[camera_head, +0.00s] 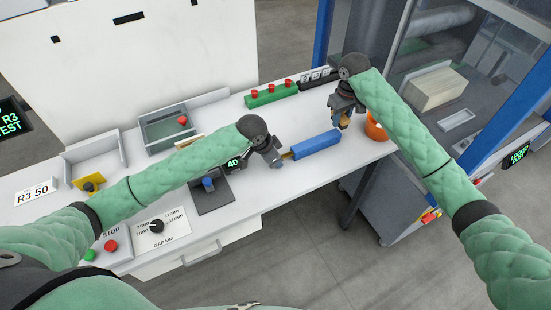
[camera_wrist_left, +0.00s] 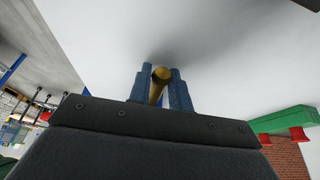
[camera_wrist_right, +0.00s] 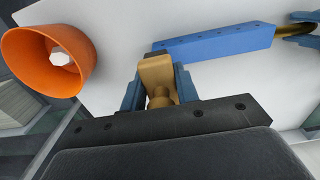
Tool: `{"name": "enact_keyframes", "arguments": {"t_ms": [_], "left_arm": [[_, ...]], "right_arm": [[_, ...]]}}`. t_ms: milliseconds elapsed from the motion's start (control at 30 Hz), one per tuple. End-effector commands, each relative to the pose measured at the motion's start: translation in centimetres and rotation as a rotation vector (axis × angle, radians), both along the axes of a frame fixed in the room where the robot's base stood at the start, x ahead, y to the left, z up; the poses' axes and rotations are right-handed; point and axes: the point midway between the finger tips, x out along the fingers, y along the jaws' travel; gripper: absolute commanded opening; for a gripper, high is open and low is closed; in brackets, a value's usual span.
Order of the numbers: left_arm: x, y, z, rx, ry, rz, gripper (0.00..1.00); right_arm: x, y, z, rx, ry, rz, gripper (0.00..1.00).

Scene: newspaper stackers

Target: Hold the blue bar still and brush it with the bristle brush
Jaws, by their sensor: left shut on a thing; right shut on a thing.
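The blue bar (camera_head: 318,144) lies level along the front right of the white table; it also shows in the right wrist view (camera_wrist_right: 215,43). My left gripper (camera_head: 278,160) is shut on the brass end (camera_wrist_left: 160,76) of the bar, at its left end. I cannot tell whether the bar touches the table. My right gripper (camera_head: 342,118) is shut on a tan wooden brush (camera_wrist_right: 157,75), beyond the right end of the bar.
An orange cup (camera_head: 376,129) with a white piece inside stands right of the brush, near the table edge. A green block with red knobs (camera_head: 270,96) and a black counter strip (camera_head: 318,79) lie behind the bar. A grey pad (camera_head: 212,197) is left of it.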

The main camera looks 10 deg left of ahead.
Motion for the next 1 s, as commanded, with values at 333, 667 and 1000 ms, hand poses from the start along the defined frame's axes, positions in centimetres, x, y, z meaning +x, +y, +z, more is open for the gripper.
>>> {"name": "enact_keyframes", "arguments": {"t_ms": [333,667,1000], "left_arm": [[0.0,0.0,0.0,0.001,0.001,0.0,0.0],[0.0,0.0,0.0,0.001,0.001,0.0,0.45],[-0.2,0.4,1.1,0.001,-0.002,0.0,0.45]], "right_arm": [[0.0,0.0,1.6,0.0,-0.002,0.0,0.07],[0.0,0.0,1.5,0.0,-0.002,0.0,0.07],[0.0,0.0,1.5,0.0,-0.002,0.0,0.07]]}}
